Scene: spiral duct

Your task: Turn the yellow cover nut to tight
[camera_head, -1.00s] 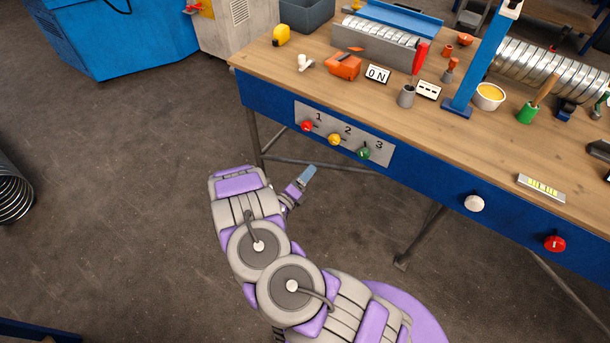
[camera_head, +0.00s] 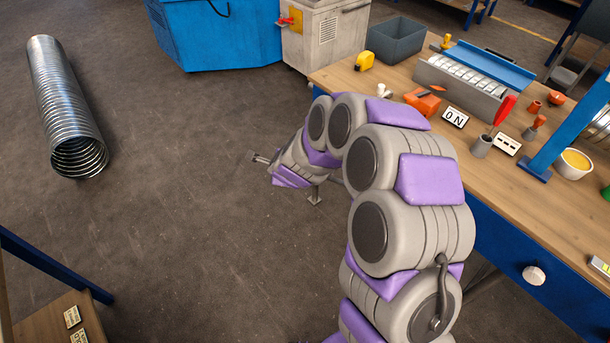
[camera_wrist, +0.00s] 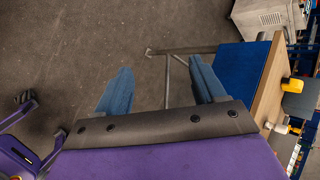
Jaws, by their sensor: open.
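A small yellow part (camera_head: 447,42) stands at the far left end of the blue cover (camera_head: 490,65) on the workbench; it may be the cover nut, but it is too small to make out its shape or how tight it is. My gripper (camera_head: 262,158) is over the floor, left of the bench and well away from that part. In the wrist view my gripper (camera_wrist: 160,64) has its two blue fingers wide apart, with only floor and a bench leg between them.
A spiral duct (camera_head: 65,105) lies on the floor at left. Floor between is clear.

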